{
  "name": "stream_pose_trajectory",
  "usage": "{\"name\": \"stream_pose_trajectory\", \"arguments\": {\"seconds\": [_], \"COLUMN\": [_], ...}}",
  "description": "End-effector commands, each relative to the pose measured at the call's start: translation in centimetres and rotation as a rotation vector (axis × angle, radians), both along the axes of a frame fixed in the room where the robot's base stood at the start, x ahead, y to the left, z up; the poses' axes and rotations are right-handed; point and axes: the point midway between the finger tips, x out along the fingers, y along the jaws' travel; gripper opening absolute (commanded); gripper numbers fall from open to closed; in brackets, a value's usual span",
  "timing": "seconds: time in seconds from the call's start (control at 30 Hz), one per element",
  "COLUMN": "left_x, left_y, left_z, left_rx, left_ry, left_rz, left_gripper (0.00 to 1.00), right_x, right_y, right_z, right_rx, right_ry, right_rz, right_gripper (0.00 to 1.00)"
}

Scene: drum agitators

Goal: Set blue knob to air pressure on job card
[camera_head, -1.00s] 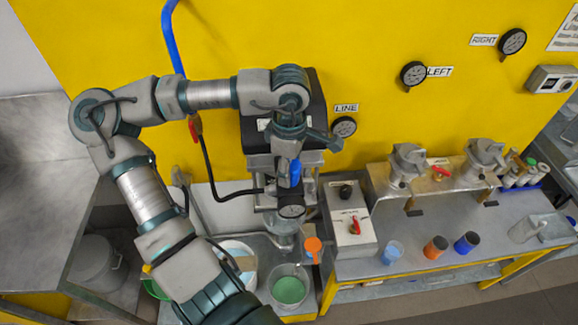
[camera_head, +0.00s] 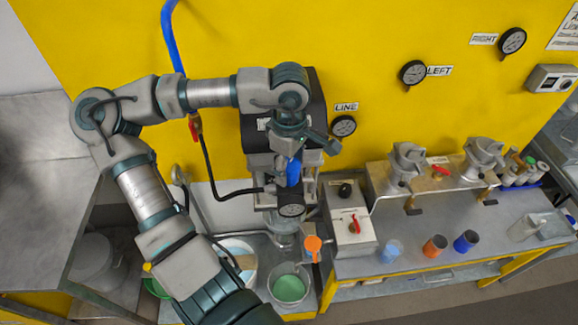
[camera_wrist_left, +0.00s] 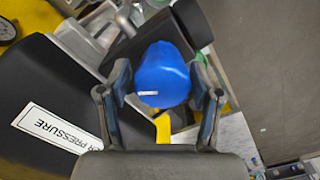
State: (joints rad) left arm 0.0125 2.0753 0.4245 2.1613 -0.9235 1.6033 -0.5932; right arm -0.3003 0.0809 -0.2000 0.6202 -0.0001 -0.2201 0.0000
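The blue knob (camera_head: 293,172) is on the front of the dark-topped machine, above a small round gauge (camera_head: 291,211). My left gripper (camera_head: 291,160) comes down over it from above. In the left wrist view, the rounded blue knob (camera_wrist_left: 162,78) with a short white mark lies between the two spread fingers of the gripper (camera_wrist_left: 162,88). A thin gap shows at the left finger; contact at the right finger is hard to tell. A label ending in "R PRESSURE" (camera_wrist_left: 55,128) is on the black cover. No readable job card shows. My right gripper is out of view.
A LINE gauge (camera_head: 343,126) is on the yellow wall, with LEFT (camera_head: 413,73) and RIGHT (camera_head: 512,41) gauges further right. A grey box with a red switch (camera_head: 353,226) stands beside the machine. A beaker of green liquid (camera_head: 289,289) stands below.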

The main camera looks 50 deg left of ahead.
Motion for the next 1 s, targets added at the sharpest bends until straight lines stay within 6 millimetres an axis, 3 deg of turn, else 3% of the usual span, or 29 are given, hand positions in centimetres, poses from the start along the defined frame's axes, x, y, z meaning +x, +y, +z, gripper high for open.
{"name": "stream_pose_trajectory", "arguments": {"seconds": [0.43, 0.8, 1.0], "left_x": [-0.1, 0.1, 0.1], "left_y": [0.0, 0.0, 0.1], "left_z": [0.6, 8.2, 11.0], "left_rx": [0.002, 0.001, -0.002], "left_ry": [0.006, 0.003, 0.006], "left_rz": [0.000, 0.002, 0.001], "left_gripper": [0.78, 0.78, 0.78], "right_x": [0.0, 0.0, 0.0], "right_y": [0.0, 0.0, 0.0], "right_z": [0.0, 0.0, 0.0], "right_rx": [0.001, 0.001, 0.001], "right_ry": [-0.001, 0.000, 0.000], "right_rz": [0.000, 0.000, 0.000], "right_gripper": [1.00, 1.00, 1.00]}}
